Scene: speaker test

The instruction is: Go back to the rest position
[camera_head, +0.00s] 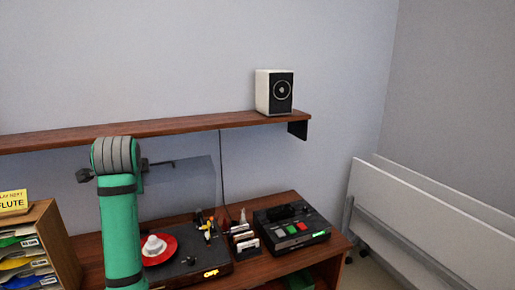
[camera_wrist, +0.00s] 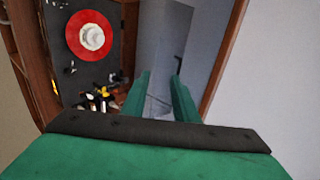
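My gripper (camera_wrist: 160,78) shows in the wrist view as two green fingers held apart, with nothing between them. It faces the turntable's grey see-through raised lid and the wall. In the head view my green arm rises at the left front, and the gripper cannot be made out there. The turntable (camera_head: 215,270) has a red disc (camera_head: 158,250) with a white round piece on it. The disc also shows in the wrist view (camera_wrist: 75,37), apart from the fingers. An orange display on the turntable seems to read OFF.
A wooden shelf (camera_head: 190,124) holds a white speaker (camera_head: 263,92) above the desk. A dark device (camera_head: 292,229) with lit buttons stands right of the turntable. A sorter (camera_head: 52,235) with sleeves and a yellow FLUTE sign (camera_head: 13,202) stand left. White folded panels (camera_head: 420,220) lean right.

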